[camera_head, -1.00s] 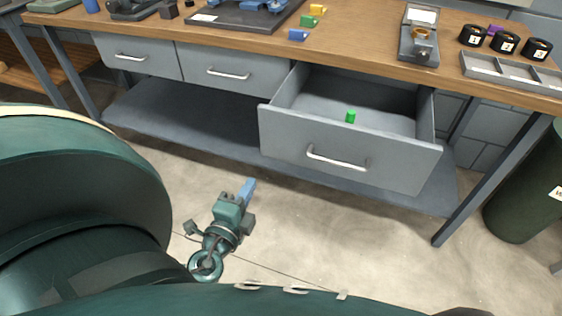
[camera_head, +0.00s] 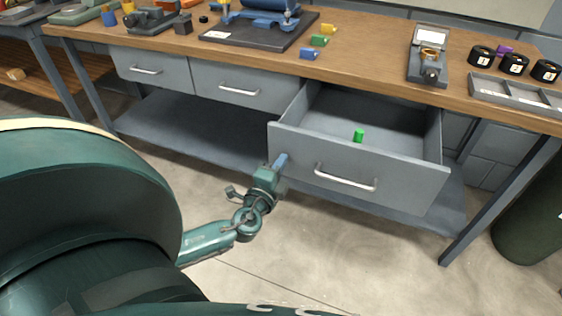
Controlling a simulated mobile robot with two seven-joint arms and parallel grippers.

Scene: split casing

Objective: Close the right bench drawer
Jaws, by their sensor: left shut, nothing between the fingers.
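The right bench drawer (camera_head: 305,150) is pulled well out from under the wooden bench top. Its grey front has a silver handle (camera_head: 345,179), and a small green cylinder (camera_head: 359,135) stands inside. My left gripper (camera_head: 281,160) is shut and empty, with its blue fingertips at the left end of the drawer front. I cannot tell whether they touch it. My right gripper is not in view.
Two shut drawers (camera_head: 240,92) lie to the left. The bench top (camera_head: 375,75) holds a dark tray, coloured blocks, a small device (camera_head: 428,60), black rolls and a grey bin. A lower shelf (camera_head: 175,125) runs beneath. A dark green bin (camera_head: 530,215) stands at right.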

